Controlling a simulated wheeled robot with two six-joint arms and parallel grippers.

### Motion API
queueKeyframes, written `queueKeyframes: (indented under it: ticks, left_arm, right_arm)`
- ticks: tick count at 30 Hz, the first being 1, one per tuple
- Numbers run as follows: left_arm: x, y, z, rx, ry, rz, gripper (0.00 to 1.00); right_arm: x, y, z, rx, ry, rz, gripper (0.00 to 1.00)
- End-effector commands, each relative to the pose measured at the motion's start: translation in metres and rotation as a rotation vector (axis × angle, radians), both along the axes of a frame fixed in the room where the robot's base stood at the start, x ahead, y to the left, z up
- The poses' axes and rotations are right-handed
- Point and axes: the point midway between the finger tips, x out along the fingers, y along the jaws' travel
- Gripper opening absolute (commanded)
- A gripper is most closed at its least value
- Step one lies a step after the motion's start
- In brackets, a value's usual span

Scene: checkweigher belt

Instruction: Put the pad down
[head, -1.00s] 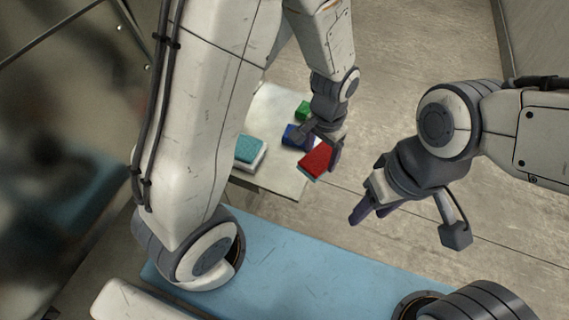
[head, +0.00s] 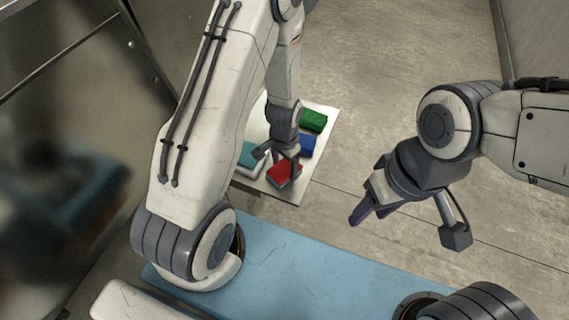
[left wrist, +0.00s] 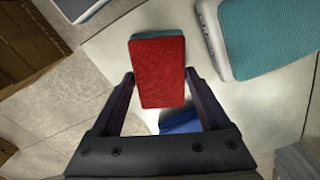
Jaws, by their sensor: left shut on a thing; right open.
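The red pad (head: 281,176), with a teal layer under its red face, is in my left gripper (head: 280,163) over the pale table. In the left wrist view the red pad (left wrist: 158,72) sits between the two dark fingers of the left gripper (left wrist: 160,88), its far end reaching past them. I cannot tell whether the pad touches the table surface. My right gripper (head: 370,212) is open and empty, off to the right of the table and apart from everything.
The pale table (head: 312,185) also bears a blue block (head: 307,147), a green block (head: 314,121) and a teal-topped white block (head: 248,154) just left of the red pad. Bare floor lies to the right.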

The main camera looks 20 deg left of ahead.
Motion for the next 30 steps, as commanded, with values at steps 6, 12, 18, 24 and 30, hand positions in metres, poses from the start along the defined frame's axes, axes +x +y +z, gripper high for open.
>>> queueKeyframes:
  ticks: [6,12,18,24,30]
  left_arm:
    - [0.000,0.000,0.000,0.000,-0.001,0.000,0.35]
    - [0.000,0.000,-0.003,0.000,-0.001,0.000,1.00]
    - [0.000,0.000,-0.003,0.000,-0.001,0.000,1.00]
    - [0.002,0.000,0.007,0.000,-0.005,0.000,1.00]
    - [0.002,0.000,0.040,-0.001,-0.009,0.000,1.00]
  right_arm:
    - [0.000,0.000,0.000,0.000,0.000,0.000,0.50]
    - [0.000,0.000,-0.003,0.000,0.000,0.000,0.50]
    - [0.000,0.000,-0.003,0.000,0.000,0.000,0.50]
    - [0.000,0.000,-0.002,0.000,0.000,0.000,0.50]
    - [0.000,0.000,-0.007,0.000,0.000,0.000,0.50]
